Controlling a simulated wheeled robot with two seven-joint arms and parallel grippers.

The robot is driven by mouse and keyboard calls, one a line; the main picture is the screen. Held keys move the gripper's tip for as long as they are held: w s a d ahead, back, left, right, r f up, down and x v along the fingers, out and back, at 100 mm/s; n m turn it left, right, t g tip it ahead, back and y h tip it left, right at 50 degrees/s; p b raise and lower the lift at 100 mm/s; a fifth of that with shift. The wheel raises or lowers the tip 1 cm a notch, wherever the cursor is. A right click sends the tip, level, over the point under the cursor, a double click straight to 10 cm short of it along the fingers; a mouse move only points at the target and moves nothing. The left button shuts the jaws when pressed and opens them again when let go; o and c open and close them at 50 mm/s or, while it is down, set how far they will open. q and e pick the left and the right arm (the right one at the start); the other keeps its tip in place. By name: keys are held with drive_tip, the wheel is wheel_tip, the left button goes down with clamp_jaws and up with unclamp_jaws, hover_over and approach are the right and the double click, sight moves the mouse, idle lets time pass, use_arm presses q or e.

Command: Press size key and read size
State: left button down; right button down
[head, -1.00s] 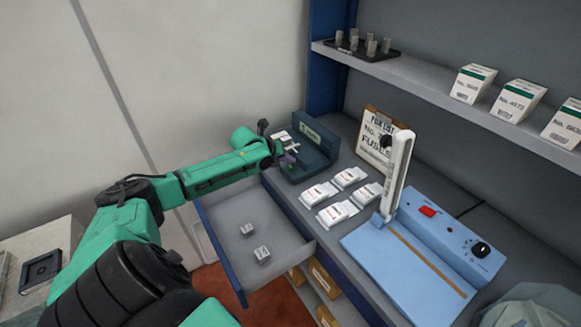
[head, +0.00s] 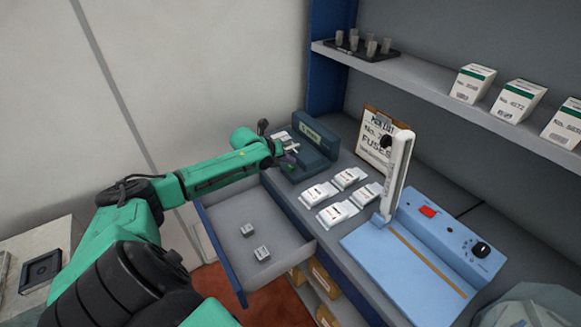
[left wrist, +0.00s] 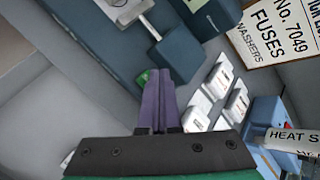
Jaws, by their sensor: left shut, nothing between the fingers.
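The dark teal dispenser (head: 318,140) stands at the back left of the counter, with small pale marking on its upright face, too small to read in the head view. Its base also shows in the left wrist view (left wrist: 178,55). A green key (left wrist: 145,78) sits on the base near its front edge. My left gripper (head: 287,160) is at the dispenser's front left corner. In the left wrist view its purple fingers (left wrist: 158,78) are shut with nothing between them, tips right beside the green key and partly covering it. I cannot tell whether they touch it. My right gripper is not in view.
An open drawer (head: 226,215) holding two small grey blocks juts out below the arm. Several white packets (head: 333,213) lie on the counter beside a blue sealer (head: 365,255) with a raised arm. A list board (head: 372,155) reading No. 7049, fuses, washers stands behind.

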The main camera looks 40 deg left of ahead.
use_arm(q)
drive_tip(key=shift+f, duration=0.4)
